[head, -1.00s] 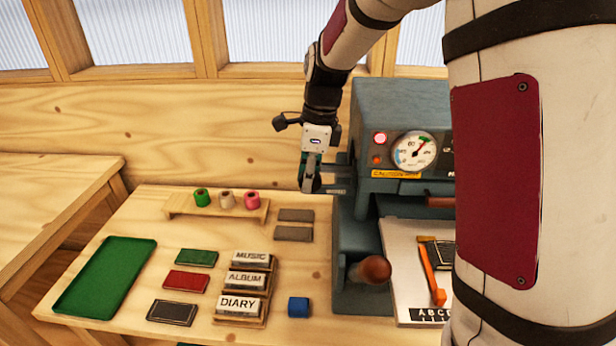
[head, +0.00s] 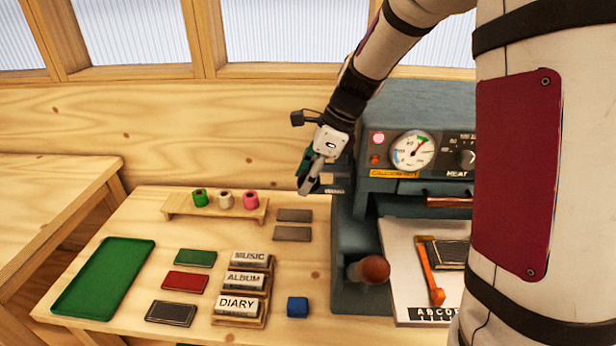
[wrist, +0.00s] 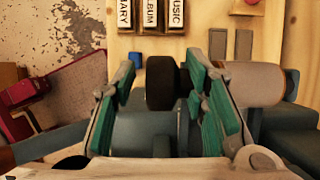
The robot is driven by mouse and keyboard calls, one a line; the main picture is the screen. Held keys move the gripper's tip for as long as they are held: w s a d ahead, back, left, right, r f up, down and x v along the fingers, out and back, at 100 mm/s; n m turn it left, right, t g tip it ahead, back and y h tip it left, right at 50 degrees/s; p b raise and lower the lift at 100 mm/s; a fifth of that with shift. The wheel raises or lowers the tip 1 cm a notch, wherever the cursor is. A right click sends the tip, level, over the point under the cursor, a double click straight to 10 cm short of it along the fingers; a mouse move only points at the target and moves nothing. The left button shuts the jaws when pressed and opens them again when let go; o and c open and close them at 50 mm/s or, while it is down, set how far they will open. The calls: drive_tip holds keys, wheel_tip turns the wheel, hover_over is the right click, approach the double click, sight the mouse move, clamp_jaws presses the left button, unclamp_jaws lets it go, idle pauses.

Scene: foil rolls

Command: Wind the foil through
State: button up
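My gripper (head: 304,186) is at the left side of the blue-grey press (head: 410,105), tilted, with its tips down and left. In the wrist view my gripper (wrist: 160,85) has green-padded fingers standing apart. A black knob (wrist: 162,88) shows between them, with a gap on its left; whether the right finger touches it I cannot tell. A pale copper-toned foil roll (wrist: 255,82) is partly hidden behind the right finger.
The press has a gauge (head: 412,150) and a brown-knobbed lever (head: 370,270). On the bench are a green tray (head: 75,290), coloured booklets (head: 185,282), labelled type blocks (head: 238,304) and a blue block (head: 298,306). My arm hides the press's right side.

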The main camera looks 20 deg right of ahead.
wheel_tip(320, 180, up, 10)
idle(0.6)
